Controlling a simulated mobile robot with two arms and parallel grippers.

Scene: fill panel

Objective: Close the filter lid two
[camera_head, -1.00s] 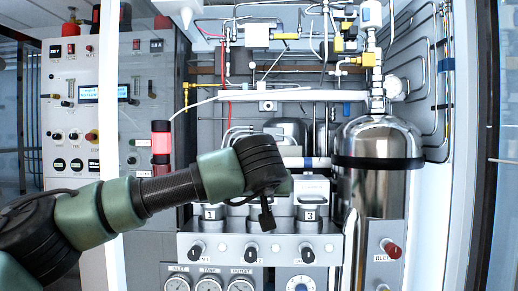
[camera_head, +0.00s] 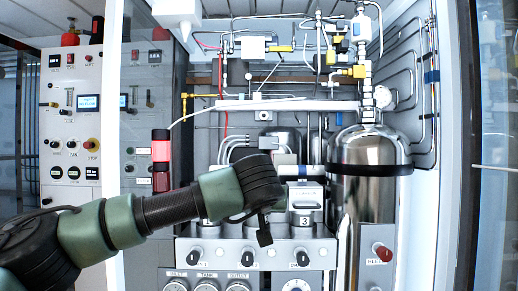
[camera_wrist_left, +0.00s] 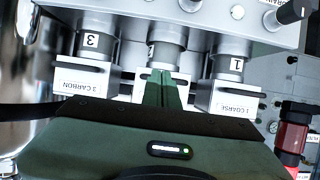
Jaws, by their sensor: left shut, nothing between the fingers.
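The middle filter, number two, stands between filter 3 (camera_head: 304,222) and filter 1 (camera_wrist_left: 232,66). In the head view my left arm hides most of it. In the left wrist view its lid (camera_wrist_left: 184,86) shows partly behind my fingers, and whether it is fully closed cannot be told. My left gripper (camera_head: 264,237) is shut and empty, in front of the middle filter; it also shows in the left wrist view (camera_wrist_left: 162,88), its fingertips at or very near that lid. The neighbouring lids are labelled 3 CARBON (camera_wrist_left: 83,83) and 1 COARSE (camera_wrist_left: 230,101). My right gripper is not in view.
Below the filters is a panel with black knobs (camera_head: 247,257) and gauges (camera_head: 238,286). A large steel tank (camera_head: 366,200) stands close on the right. Pipes and valves fill the space above.

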